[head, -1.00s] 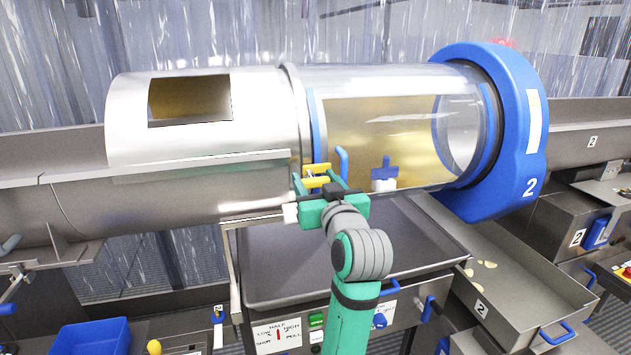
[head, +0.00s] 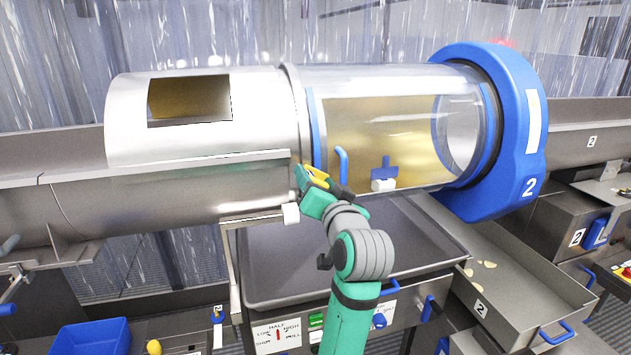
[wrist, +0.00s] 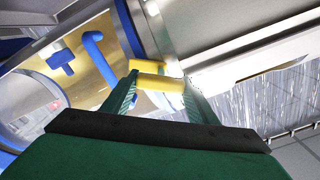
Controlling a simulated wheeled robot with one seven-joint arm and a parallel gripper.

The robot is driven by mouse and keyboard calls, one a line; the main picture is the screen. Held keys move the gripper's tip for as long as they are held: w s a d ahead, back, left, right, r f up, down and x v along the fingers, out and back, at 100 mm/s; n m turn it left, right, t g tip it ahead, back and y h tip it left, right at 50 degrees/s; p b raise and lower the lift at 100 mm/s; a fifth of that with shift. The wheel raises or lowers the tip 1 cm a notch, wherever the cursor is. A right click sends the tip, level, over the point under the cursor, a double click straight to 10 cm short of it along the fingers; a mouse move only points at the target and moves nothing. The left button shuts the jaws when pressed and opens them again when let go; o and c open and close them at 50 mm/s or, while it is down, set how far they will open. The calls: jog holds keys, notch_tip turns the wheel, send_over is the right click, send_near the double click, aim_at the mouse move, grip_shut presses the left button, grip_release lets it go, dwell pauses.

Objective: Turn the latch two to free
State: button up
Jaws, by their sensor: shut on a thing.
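Drum two has a steel body (head: 200,185), a clear cover (head: 400,100) and a blue end ring (head: 520,130) marked 2. My gripper is rolled over, tilted against the drum's axis.
A blue curved handle (head: 342,165) stands on the cover just right of my gripper. A blue T-shaped knob (head: 384,168) over a white block (head: 383,185) sits farther right. A grey tray (head: 265,285) lies below. A white block (head: 291,213) is left of my gripper.

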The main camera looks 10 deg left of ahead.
jog(key=m, duration=0.5)
jog(key=shift+d+f+m, duration=0.1)
jog(key=shift+f+m, duration=0.05)
jog(key=shift+m, duration=0.15)
jog(key=m, duration=0.5)
jog(key=shift+f+m, duration=0.15)
jog(key=shift+m, duration=0.25)
jog(key=shift+w+d, duration=0.1)
jog(key=o, duration=0.8)
jog(key=shift+o, duration=1.2)
jog(key=v, duration=1.1)
